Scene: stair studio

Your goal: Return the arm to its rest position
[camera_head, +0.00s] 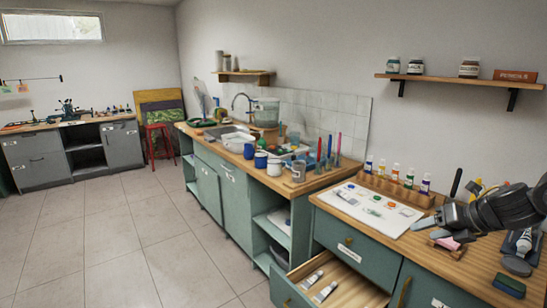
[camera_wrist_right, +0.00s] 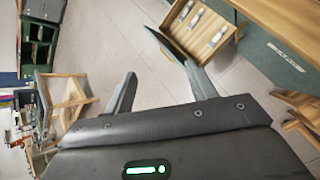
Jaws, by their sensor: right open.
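My right arm comes in from the right edge in the head view, above the right-hand counter. My right gripper (camera_head: 428,227) points left, near the right end of the white sheet. In the right wrist view, my right gripper (camera_wrist_right: 160,70) has its two fingers spread with nothing between them. The open drawer (camera_wrist_right: 176,47) and floor show beyond the fingers. My left gripper and arm are not in view.
A white sheet (camera_head: 367,208) with paint tubes, a rack of small bottles (camera_head: 395,187) and a dark green sponge (camera_head: 509,285) are on the counter. The floor at left is clear.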

